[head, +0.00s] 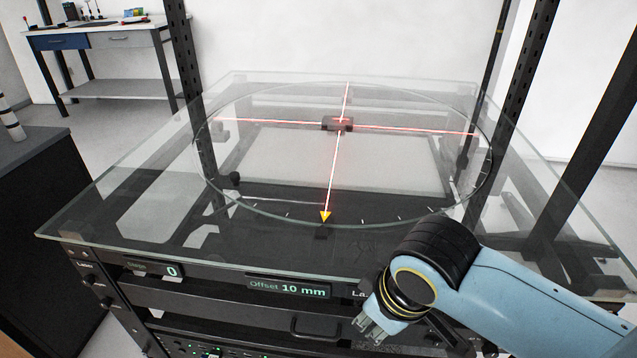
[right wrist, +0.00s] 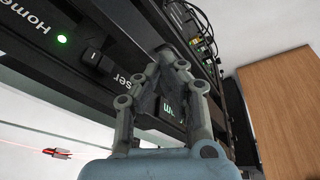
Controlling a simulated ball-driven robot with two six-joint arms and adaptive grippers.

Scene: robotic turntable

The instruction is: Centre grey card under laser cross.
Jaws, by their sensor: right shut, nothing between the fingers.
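A small dark grey block-like card (head: 330,125) lies near the middle of the round glass turntable (head: 262,222), where the red laser lines (head: 420,131) cross. A yellow arrow (head: 325,216) marks the near end of one line. The front panel display (head: 290,288) reads "Offset 10 mm". My right gripper (head: 372,329) is shut and empty, low in front of the panel; its fingers (right wrist: 168,62) overlap a lit display in the wrist view. My left gripper is out of view.
A second display (head: 171,271) reads 0. In the wrist view a green light (right wrist: 62,39) and a switch (right wrist: 94,57) sit by "Home" and "Laser" labels. Dark rack posts (head: 183,60) rise around the glass top. A workbench (head: 95,40) stands behind left.

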